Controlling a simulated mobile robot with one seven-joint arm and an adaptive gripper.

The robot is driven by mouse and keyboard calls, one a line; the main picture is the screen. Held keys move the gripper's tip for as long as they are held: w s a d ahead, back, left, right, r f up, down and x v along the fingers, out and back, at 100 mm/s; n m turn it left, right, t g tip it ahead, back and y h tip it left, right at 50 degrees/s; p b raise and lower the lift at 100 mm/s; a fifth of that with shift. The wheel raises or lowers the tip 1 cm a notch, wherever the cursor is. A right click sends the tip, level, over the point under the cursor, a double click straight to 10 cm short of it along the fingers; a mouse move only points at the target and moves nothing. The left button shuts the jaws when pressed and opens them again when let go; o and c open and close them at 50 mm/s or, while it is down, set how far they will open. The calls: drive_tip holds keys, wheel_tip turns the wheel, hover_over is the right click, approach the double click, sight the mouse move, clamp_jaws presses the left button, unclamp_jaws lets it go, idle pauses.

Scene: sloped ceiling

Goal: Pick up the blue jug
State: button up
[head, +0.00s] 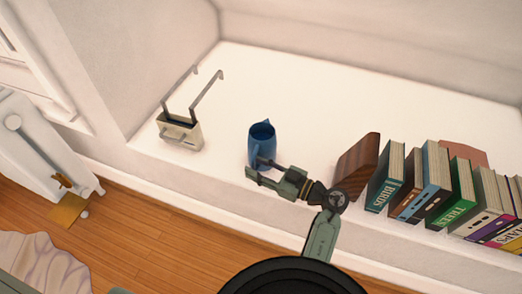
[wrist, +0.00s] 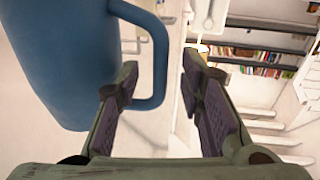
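The blue jug (head: 261,140) stands upright on the white ledge (head: 310,90) in the head view. In the wrist view the jug (wrist: 55,60) fills the upper left, with its handle (wrist: 160,60) reaching right and down toward the fingers. My gripper (head: 257,170) is at the jug's near side in the head view. In the wrist view my gripper (wrist: 158,85) is open. The lower part of the handle is beside the left fingertip and partly between the two fingers. The fingers are not closed on it.
A cream box-like holder with tall grey handles (head: 180,130) stands on the ledge to the left. A brown wooden block (head: 357,165) and a row of books (head: 440,185) stand to the right. The ledge behind the jug is clear. Wooden floor (head: 180,225) lies below the ledge's front edge.

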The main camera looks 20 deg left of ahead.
drive_tip(key=shift+w+a, duration=0.15)
drive_tip(key=shift+a, duration=0.7)
drive_tip(key=shift+c, duration=0.2)
clamp_jaws()
drive_tip(key=shift+r, duration=0.15)
